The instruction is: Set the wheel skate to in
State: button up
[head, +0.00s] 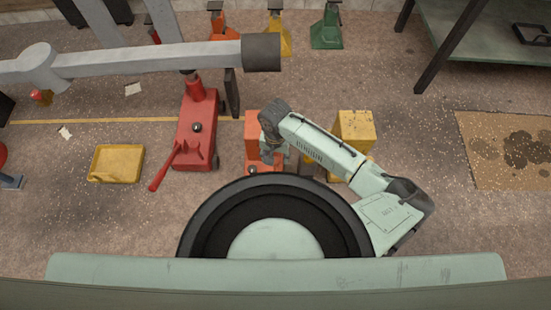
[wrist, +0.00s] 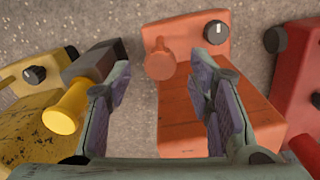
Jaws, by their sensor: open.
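Two low blocky units could be the wheel skate; I cannot tell for sure which one it is. An orange unit (head: 253,127) lies below my gripper (head: 275,152), partly hidden by it. In the wrist view this orange unit (wrist: 178,115) has a round orange peg (wrist: 160,60) and a black dial (wrist: 215,32) with a white mark. A yellow unit (head: 355,128) stands to its right; the wrist view shows its yellow handle (wrist: 65,108) and black dial (wrist: 35,74) at left. My gripper (wrist: 160,62) is open, its fingers apart on either side of the orange peg in the picture, with no contact visible.
A red floor jack (head: 196,128) with a long handle stands left of the orange unit. A yellow tray (head: 116,163) lies further left. Several jack stands line the back, with a green one (head: 327,30) at right. A stained mat (head: 505,150) lies far right.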

jog(key=shift+f, duration=1.2)
jog(key=shift+c, duration=0.5)
grip_shut()
